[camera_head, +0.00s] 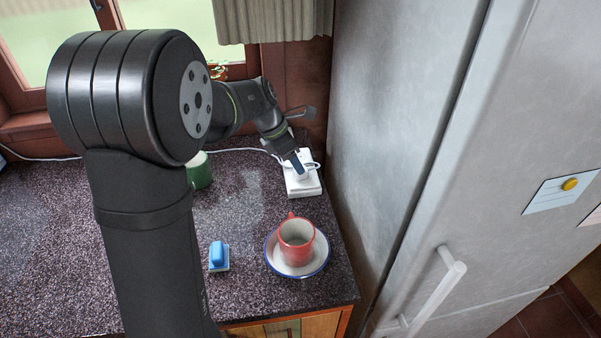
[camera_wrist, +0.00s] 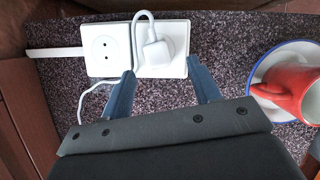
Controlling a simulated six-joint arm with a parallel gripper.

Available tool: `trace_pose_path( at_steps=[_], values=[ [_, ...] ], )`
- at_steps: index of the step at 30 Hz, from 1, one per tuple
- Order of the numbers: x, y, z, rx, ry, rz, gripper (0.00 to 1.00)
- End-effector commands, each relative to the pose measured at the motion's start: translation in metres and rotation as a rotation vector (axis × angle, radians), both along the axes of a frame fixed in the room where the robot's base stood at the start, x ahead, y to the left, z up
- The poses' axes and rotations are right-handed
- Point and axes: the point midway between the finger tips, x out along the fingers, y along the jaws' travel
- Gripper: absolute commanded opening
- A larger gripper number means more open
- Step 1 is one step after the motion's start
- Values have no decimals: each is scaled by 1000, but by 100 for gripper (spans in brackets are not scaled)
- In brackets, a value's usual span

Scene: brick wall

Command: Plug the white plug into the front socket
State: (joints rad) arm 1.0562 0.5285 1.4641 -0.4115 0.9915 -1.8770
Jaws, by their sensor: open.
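A white double socket block (camera_head: 303,187) lies on the dark speckled counter by the fridge. In the wrist view its left socket (camera_wrist: 105,48), with two holes, is bare. The white plug (camera_wrist: 155,52) is at the right socket, which is the front one on the cup's side. It covers much of that socket; I cannot tell how deep it sits. A white cord (camera_wrist: 141,16) loops from it. My gripper (camera_wrist: 161,78) is open, its blue-grey fingers apart at the block's near edge in the wrist view. It also shows above the block in the head view (camera_head: 297,162).
A red cup (camera_head: 296,241) stands on a blue-rimmed saucer (camera_head: 320,260) in front of the block. A blue-handled object (camera_head: 217,256) and a green mug (camera_head: 201,172) are further left. The grey fridge (camera_head: 400,120) rises close on the right. A white cable (camera_head: 236,150) runs along the back.

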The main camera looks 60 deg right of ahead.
Motion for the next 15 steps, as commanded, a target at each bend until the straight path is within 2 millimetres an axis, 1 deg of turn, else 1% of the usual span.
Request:
trace_pose_path(
  at_steps=[2,5,8,12,15],
  values=[
    [0,0,0,0,0,0,56],
    [-1,-2,-6,2,1,-1,56],
    [-1,-6,-18,3,1,-1,56],
    [-5,-14,-39,3,1,-1,56],
    [-6,-18,-47,0,1,0,56]
  ],
)
